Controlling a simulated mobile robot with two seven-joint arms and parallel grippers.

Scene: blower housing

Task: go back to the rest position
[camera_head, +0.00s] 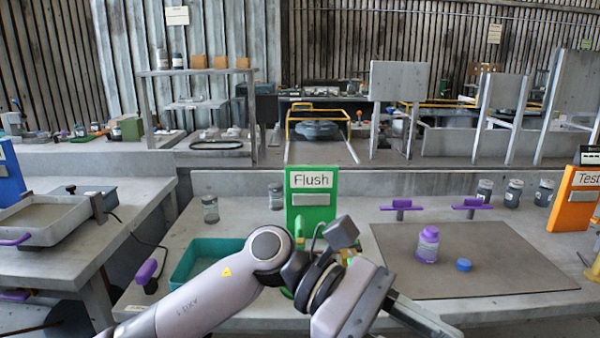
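My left arm comes in from the lower left and bends at the middle of the picture. My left gripper (428,320) points down and to the right, at the front edge of the bench. Its fingers are partly cut off by the bottom of the picture, and I cannot tell whether they are open or shut. My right gripper is not in view. A purple-topped jar (428,245) stands upright on the grey mat (500,275), beyond the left gripper and apart from it. A blue cap (464,265) lies on the mat beside the jar.
A green "Flush" sign (312,205) stands behind my arm. A teal tray (205,262) is partly hidden by the arm. An orange "Test" sign (575,200) and several dark jars (514,193) stand at the right. Purple-handled fixtures (402,207) line the mat's back edge. The mat's right part is clear.

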